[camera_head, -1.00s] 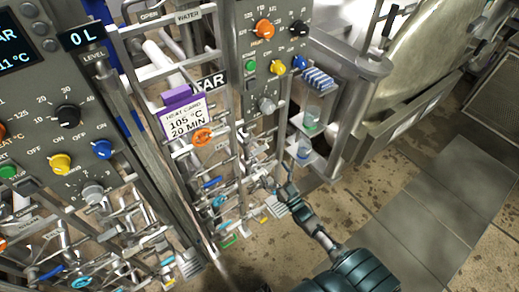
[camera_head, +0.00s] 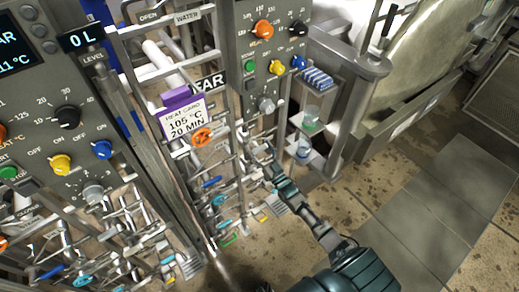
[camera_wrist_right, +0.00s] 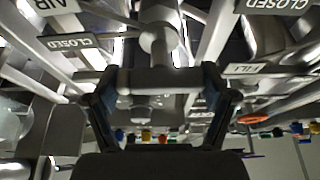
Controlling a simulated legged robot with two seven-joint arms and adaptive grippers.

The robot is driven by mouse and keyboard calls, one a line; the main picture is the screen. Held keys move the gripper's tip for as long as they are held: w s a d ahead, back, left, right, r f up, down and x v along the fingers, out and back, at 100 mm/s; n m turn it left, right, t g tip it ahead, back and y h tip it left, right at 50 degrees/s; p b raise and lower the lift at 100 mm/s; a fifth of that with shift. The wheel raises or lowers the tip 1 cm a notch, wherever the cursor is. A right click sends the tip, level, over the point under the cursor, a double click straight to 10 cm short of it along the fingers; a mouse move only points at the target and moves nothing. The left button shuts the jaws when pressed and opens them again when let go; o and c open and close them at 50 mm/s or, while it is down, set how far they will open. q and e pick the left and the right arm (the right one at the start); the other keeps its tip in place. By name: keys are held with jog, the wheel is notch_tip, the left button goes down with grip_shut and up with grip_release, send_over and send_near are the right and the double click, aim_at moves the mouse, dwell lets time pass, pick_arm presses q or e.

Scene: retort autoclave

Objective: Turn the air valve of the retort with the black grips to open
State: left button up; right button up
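In the head view my right gripper (camera_head: 272,158) reaches in from the lower right to the pipework at the right side of the retort front. The part in front of its fingers is too small to make out there. In the right wrist view my right gripper (camera_wrist_right: 160,88) has its two dark fingers wide apart. A dark grey crossbar (camera_wrist_right: 162,80) lies between them, its ends close to the fingers; I cannot tell whether they touch. A rounded metal fitting (camera_wrist_right: 158,38) stands behind the bar. An AIR sign (camera_wrist_right: 50,5) is at the upper left. My left gripper is not in view.
CLOSED signs (camera_wrist_right: 68,42) (camera_wrist_right: 278,6), a FULL sign (camera_wrist_right: 246,69) and several pipes crowd the gripper. A purple-topped heat card (camera_head: 180,118) and an orange handwheel (camera_head: 201,136) are left of it. Floor tiles (camera_head: 450,185) are clear.

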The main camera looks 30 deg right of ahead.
jog(key=c, duration=0.3)
